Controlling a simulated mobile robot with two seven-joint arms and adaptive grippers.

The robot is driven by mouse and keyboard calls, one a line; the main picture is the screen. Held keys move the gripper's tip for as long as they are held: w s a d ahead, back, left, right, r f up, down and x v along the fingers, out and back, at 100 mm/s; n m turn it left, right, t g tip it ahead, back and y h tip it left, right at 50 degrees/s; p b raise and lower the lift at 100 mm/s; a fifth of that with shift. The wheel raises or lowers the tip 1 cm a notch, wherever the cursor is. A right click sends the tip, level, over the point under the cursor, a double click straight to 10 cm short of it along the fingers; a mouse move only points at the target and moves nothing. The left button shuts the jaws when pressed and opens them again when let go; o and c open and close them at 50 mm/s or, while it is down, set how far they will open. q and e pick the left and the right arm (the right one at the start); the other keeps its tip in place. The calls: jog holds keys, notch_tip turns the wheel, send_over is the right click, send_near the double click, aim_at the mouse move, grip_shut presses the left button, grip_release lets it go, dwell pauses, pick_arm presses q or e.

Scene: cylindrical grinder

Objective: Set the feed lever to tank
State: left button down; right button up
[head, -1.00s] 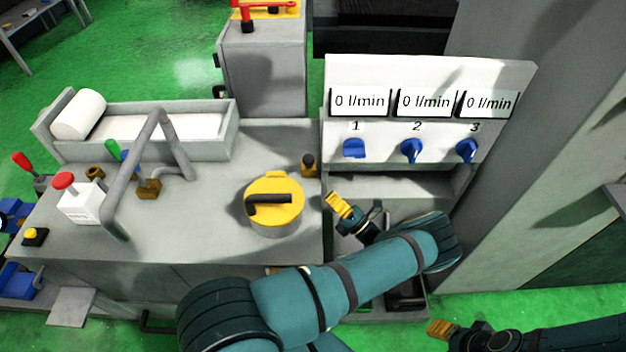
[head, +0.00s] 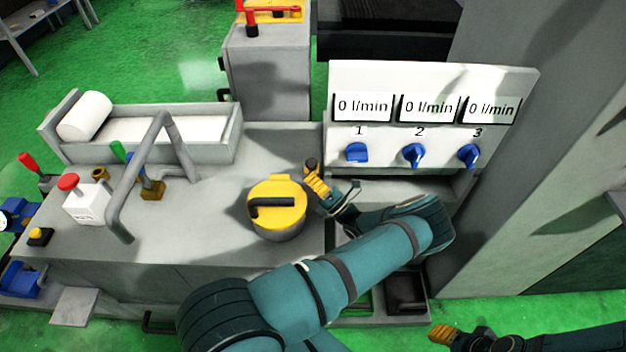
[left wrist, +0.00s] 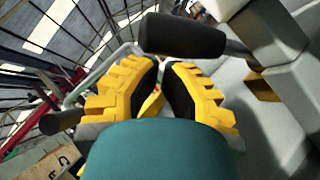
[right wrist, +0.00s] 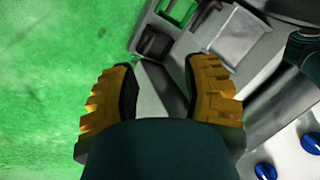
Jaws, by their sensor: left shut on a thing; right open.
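The feed lever, as far as I can tell, is the short lever with a dark grip (head: 310,163) beside the yellow-lidded pot. My left gripper (head: 317,186) has its yellow fingers at this grip and is shut on it; the fingers partly hide its lower part. No tank marking is readable.
The yellow-lidded pot (head: 277,205) stands close left of the left gripper. A white panel (head: 430,83) with three 0 l/min displays and blue knobs (head: 414,155) stands behind. A bent grey pipe (head: 140,170) rises at left. Green floor (right wrist: 50,70) is clear below the right gripper.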

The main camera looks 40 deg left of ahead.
aim_at(311, 165)
pick_arm(q)
jog(key=r+m+h+p, duration=0.1)
jog(key=w+a+r+m+t+p, duration=0.1)
jog(key=r+m+p, duration=0.1)
jog(key=shift+w+t+h, duration=0.1)
jog(key=shift+t+h, duration=0.2)
jog(key=shift+h, duration=0.1)
jog(key=shift+w+a+r+m+h+p, duration=0.15)
jog(key=shift+w+a+m+h+p, duration=0.2)
jog(key=shift+m+p, duration=0.35)
